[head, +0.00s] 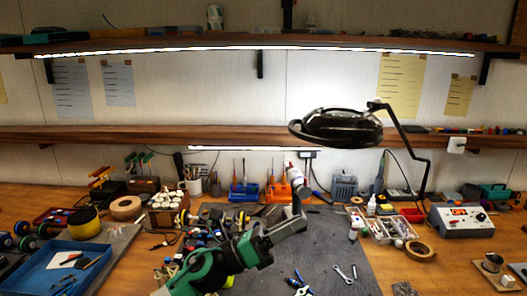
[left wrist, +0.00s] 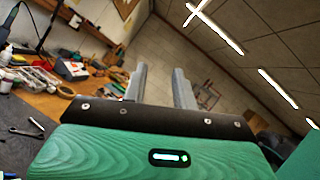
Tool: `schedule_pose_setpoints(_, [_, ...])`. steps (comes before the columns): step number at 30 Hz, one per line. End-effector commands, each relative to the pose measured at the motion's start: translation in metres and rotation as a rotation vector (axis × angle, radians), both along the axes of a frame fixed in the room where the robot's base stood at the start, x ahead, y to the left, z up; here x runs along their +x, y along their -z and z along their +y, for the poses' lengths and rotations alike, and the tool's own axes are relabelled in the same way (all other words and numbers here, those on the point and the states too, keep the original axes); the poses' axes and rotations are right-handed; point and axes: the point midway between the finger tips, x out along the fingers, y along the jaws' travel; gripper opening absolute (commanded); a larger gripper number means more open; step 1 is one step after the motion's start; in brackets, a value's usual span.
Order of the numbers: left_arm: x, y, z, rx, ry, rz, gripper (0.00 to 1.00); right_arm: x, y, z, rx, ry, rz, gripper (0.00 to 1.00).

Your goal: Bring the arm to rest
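My left arm (head: 205,272), green and black, comes in from the bottom of the head view. Its gripper (head: 301,207) is raised over the dark work mat and points up and to the right. In the left wrist view the gripper (left wrist: 160,88) shows two grey fingers standing well apart. Nothing is between them. Beyond them are a pale wall and a ceiling with light strips. My right gripper is in neither view.
The wooden bench carries a dark mat (head: 335,226) with wrenches (head: 345,273) and small tools. A blue tray (head: 66,270) is at the left. A black magnifier lamp (head: 340,127) hangs over the back. A power supply (head: 460,219) and tape roll (head: 419,250) are at the right.

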Motion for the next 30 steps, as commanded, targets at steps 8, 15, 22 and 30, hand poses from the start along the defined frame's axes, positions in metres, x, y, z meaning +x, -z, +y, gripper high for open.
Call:
schedule_pose_setpoints(8, [0.023, 0.041, 0.075, -0.446, -0.211, 0.611, 0.28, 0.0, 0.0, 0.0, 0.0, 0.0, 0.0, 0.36])
schedule_pose_setpoints(15, [0.019, 0.127, 0.151, -0.8, -0.413, 1.134, 0.28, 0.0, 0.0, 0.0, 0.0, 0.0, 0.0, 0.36])
schedule_pose_setpoints(22, [-0.029, 0.227, 0.211, -1.101, -0.634, 1.589, 0.28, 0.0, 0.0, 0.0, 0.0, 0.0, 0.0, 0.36])
schedule_pose_setpoints(30, [-0.143, 0.33, 0.259, -1.419, -0.967, 2.068, 0.28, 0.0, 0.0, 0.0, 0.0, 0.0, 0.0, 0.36])
